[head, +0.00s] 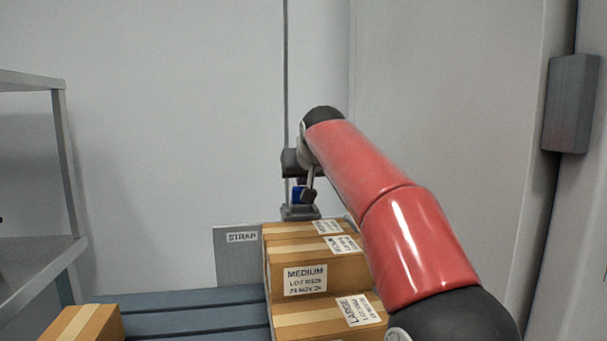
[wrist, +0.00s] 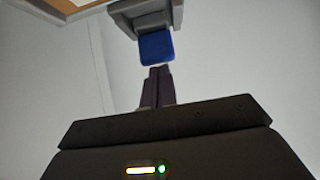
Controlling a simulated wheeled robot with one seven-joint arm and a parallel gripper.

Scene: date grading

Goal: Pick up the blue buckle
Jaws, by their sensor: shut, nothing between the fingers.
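The blue buckle (wrist: 156,49) shows in the wrist view at the upper middle, against a grey holder (wrist: 146,14). My gripper (wrist: 159,70) is shut and empty, its dark fingertips just below the buckle in that picture. I cannot tell whether the tips touch it. In the head view the blue buckle (head: 297,194) is a small patch beside my gripper (head: 308,194), above the grey holder (head: 300,212) behind the boxes. My wrist and fingers partly hide it there.
Stacked cardboard boxes (head: 305,281) labelled MEDIUM and LARGE stand in front of the holder. A grey STRAP panel (head: 232,265) is left of them. Another box (head: 82,325) lies at lower left, near blue-grey slats (head: 180,312). A metal shelf (head: 35,270) stands at far left.

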